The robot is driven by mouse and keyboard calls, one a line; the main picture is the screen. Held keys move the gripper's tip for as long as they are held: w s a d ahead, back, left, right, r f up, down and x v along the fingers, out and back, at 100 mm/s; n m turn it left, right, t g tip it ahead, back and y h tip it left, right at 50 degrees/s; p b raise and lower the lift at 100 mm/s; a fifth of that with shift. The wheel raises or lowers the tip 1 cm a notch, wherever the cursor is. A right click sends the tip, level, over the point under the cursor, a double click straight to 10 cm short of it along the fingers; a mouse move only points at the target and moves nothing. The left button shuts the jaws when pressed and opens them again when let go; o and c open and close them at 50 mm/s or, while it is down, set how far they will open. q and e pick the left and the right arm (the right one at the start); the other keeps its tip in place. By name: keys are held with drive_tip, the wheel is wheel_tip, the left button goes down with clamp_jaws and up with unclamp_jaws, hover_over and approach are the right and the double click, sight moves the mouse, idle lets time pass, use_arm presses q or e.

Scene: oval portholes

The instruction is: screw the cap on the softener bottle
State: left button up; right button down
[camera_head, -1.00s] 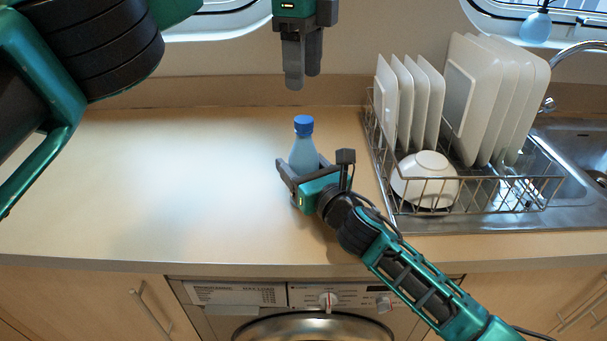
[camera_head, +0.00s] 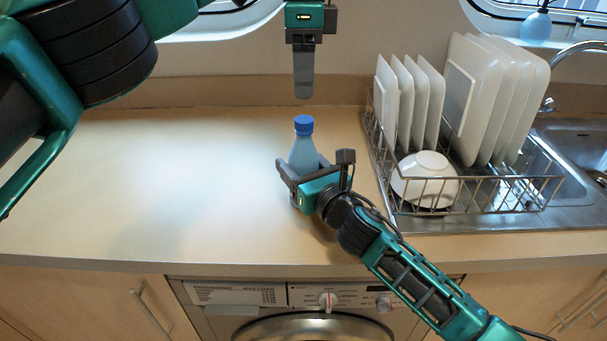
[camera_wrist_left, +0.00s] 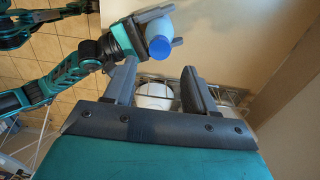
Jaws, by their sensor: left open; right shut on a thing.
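The softener bottle (camera_head: 303,152) is light blue and stands upright on the counter, with the blue cap (camera_head: 303,125) on its neck. I cannot tell how tightly the cap sits. My right gripper (camera_head: 300,172) is shut around the bottle's body from the front right. My left gripper (camera_head: 303,92) points down above the cap, open and empty, with a clear gap between its fingertips and the cap. In the left wrist view the cap (camera_wrist_left: 159,49) shows beyond the open left fingers (camera_wrist_left: 160,75), and the bottle (camera_wrist_left: 160,28) is held in the right gripper.
A wire dish rack (camera_head: 470,195) with white plates (camera_head: 480,95) and a bowl (camera_head: 425,178) stands right of the bottle. A sink (camera_head: 585,150) is at the far right. The counter (camera_head: 150,190) left of the bottle is clear. A washing machine (camera_head: 320,298) is below.

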sight(303, 119)
use_arm(q)
wheel_tip(303, 119, down, 7)
drive_tip(key=shift+r, duration=0.15)
idle(0.4)
